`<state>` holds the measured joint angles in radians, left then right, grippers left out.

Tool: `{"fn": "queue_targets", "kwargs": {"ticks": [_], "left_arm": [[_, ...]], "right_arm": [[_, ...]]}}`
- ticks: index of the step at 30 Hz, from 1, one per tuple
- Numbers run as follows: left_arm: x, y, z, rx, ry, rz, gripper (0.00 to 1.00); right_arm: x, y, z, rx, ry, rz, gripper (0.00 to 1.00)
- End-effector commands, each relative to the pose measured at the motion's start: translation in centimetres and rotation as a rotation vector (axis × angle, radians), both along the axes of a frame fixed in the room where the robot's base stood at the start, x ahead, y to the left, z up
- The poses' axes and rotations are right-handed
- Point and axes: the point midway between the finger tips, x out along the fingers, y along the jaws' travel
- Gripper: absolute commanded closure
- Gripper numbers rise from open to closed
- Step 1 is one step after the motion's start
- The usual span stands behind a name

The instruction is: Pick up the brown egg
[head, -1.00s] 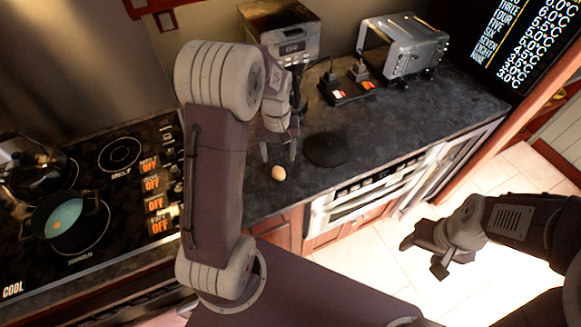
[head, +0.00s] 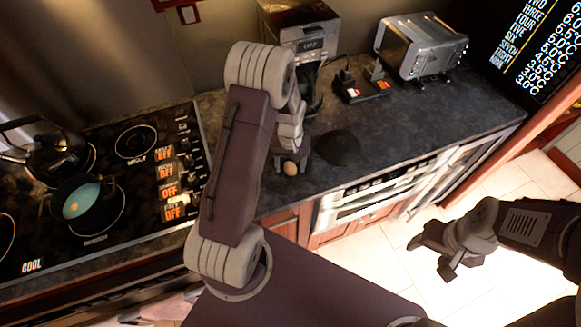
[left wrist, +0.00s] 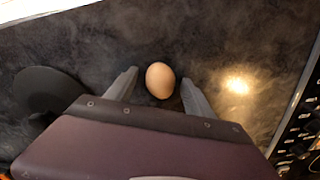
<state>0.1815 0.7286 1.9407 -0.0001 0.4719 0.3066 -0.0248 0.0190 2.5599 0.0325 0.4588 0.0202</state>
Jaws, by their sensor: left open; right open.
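The brown egg (head: 290,168) lies on the dark countertop (head: 400,125), near its front edge. It also shows in the left wrist view (left wrist: 160,80). My left gripper (head: 291,162) is over the egg, with its fingers pointing down. In the left wrist view my open left gripper (left wrist: 158,88) has one finger on each side of the egg, with a gap showing on both sides. My right gripper (head: 447,262) is open and empty, off to the right above the floor, away from the counter.
A flat black disc (head: 337,148) lies just right of the egg. A stove (head: 125,185) with a pan (head: 85,205) and a kettle (head: 48,160) is on the left. A coffee machine (head: 300,28) and a toaster (head: 425,48) stand at the back.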

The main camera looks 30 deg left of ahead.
Motion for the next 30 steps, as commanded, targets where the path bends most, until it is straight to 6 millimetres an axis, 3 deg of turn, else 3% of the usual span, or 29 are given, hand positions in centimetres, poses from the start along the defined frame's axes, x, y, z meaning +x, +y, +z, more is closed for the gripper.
{"fn": "queue_targets", "kwargs": {"ticks": [2,6,19,26,30], "left_arm": [[0.0,0.0,0.0,0.0,0.0,0.0,0.44],[0.0,0.0,0.0,0.0,0.0,0.0,0.78],[0.1,0.0,0.8,0.0,-0.002,0.0,0.78],[0.0,-0.1,4.4,0.001,-0.005,-0.001,0.78],[-1.9,-2.9,6.1,0.0,-0.004,-0.006,0.78]], "right_arm": [[0.0,0.0,0.0,0.0,0.0,0.0,0.39],[0.0,0.0,0.0,0.0,0.0,0.0,0.39],[0.0,0.0,-0.2,0.0,0.0,0.0,0.39],[0.0,0.0,-0.9,0.0,0.0,0.0,0.39],[0.0,0.0,-1.5,0.0,0.0,0.0,0.39]]}}
